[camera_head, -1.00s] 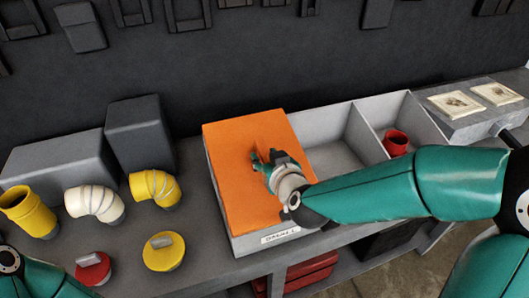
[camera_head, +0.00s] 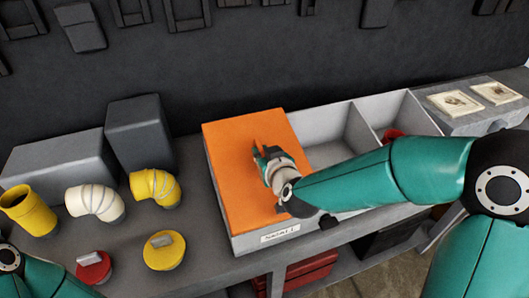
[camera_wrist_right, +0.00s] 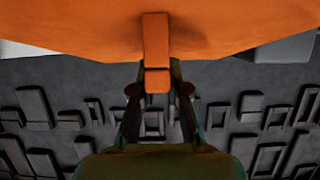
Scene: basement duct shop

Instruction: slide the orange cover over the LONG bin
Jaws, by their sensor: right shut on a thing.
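The flat orange cover (camera_head: 228,170) lies over the left compartment of a pale divided bin (camera_head: 345,212). My right gripper (camera_head: 262,155) is over the middle of the cover. In the right wrist view, my right gripper (camera_wrist_right: 158,92) is shut on the cover's upright orange handle (camera_wrist_right: 156,45). The middle compartment (camera_head: 335,155) is open and looks empty where it shows. The right compartment holds a red piece (camera_head: 392,136), mostly hidden by my arm. A front label (camera_head: 280,233) is too blurred to read surely. My left gripper is out of view.
Yellow and white elbows (camera_head: 155,187) (camera_head: 95,203) and red and yellow lids (camera_head: 93,267) (camera_head: 163,251) stand left of the bin. Grey boxes (camera_head: 140,132) stand behind them. Two pale plates (camera_head: 455,103) lie at the far right. A dark wall rises behind.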

